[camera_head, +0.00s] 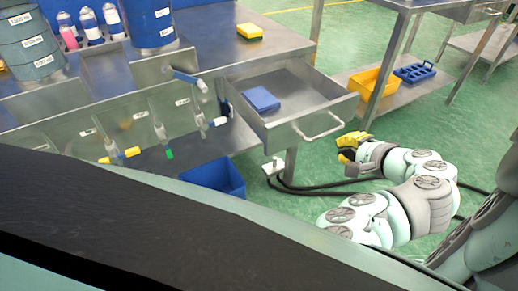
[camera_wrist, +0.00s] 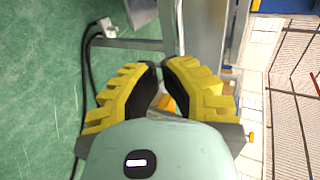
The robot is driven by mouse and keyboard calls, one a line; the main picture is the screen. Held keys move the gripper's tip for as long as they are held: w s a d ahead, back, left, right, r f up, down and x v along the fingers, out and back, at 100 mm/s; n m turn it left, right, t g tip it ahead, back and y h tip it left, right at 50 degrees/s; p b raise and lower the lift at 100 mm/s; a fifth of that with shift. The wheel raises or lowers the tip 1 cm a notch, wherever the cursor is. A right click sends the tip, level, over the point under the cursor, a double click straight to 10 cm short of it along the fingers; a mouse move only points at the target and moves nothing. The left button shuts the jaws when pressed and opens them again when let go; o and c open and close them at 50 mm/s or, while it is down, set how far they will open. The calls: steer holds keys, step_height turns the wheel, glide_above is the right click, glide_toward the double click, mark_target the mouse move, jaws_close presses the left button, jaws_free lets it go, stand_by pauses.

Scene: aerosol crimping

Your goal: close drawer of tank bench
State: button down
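The tank bench (camera_head: 205,60) is a grey metal bench at the upper left in the head view. Its drawer (camera_head: 335,113) is pulled out toward the lower right. A bar handle (camera_head: 320,130) is on the drawer front. A blue block-like item (camera_head: 261,99) lies inside the drawer. My gripper (camera_head: 343,149), with yellow-and-black fingers, is just right of and below the handle, apart from it as far as I can see. In the wrist view, my gripper (camera_wrist: 161,72) shows a narrow gap between its fingers, with no held object visible. The metal bench structure is beyond the fingertips there.
Blue drums (camera_head: 153,22), bottles (camera_head: 89,25) and a yellow sponge-like block (camera_head: 249,31) stand on the bench. Valves and pipes (camera_head: 160,130) line its front. A blue bin (camera_head: 214,176) and black cables (camera_head: 330,188) are below. Another bench holds a yellow bin (camera_head: 373,80).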

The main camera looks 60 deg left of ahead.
steer(key=shift+w+a+f, duration=0.1)
steer(key=shift+a+f, duration=0.1)
steer(key=shift+a, duration=0.85)
steer(key=shift+w+a+f, duration=0.1)
steer(key=shift+a+f, duration=0.1)
steer(key=shift+a, duration=0.85)
steer(key=shift+a, duration=0.1)
